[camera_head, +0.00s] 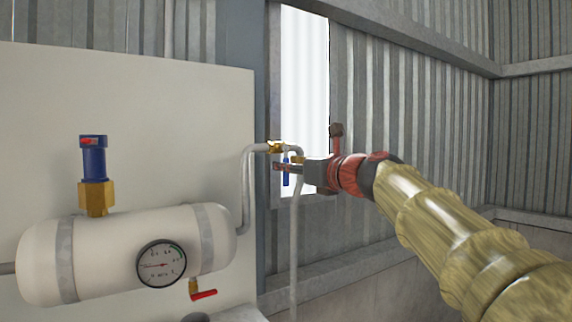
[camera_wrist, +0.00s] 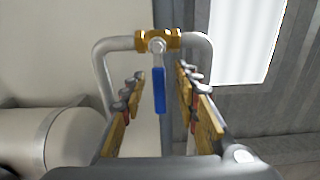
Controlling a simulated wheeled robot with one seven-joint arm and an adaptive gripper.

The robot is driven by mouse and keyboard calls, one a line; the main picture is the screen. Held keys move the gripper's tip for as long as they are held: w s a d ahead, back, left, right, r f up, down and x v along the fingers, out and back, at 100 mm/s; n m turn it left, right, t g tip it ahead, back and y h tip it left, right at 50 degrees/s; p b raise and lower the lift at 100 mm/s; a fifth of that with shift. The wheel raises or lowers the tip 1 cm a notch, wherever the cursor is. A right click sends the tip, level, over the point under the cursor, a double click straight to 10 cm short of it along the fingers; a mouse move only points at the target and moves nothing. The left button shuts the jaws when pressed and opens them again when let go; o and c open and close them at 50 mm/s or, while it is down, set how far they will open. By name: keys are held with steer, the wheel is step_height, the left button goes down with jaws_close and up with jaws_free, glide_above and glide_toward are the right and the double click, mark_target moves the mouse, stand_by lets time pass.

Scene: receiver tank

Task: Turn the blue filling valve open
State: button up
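The blue filling valve is a brass body (camera_wrist: 158,40) on a grey pipe with a blue lever (camera_wrist: 159,90). The lever hangs straight down, across the horizontal pipe run. In the head view the blue lever (camera_head: 286,178) shows small beside my gripper, below the brass body (camera_head: 277,147). My gripper (camera_head: 282,167) reaches in from the right at the lever's height. In the wrist view my gripper (camera_wrist: 160,75) is open, one finger on each side of the lever, with gaps on both sides. The lever appears between the fingers; exact depth is hard to tell.
A white tank (camera_head: 125,255) with a pressure gauge (camera_head: 162,264), a blue-and-brass fitting (camera_head: 94,165) and a red-handled valve (camera_head: 203,294) stands at left. The grey pipe (camera_head: 246,190) rises from it. A bright window (camera_head: 304,75) and corrugated wall are behind.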

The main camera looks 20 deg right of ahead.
steer(key=shift+x, duration=0.75)
steer(key=c, duration=0.3)
jaws_close()
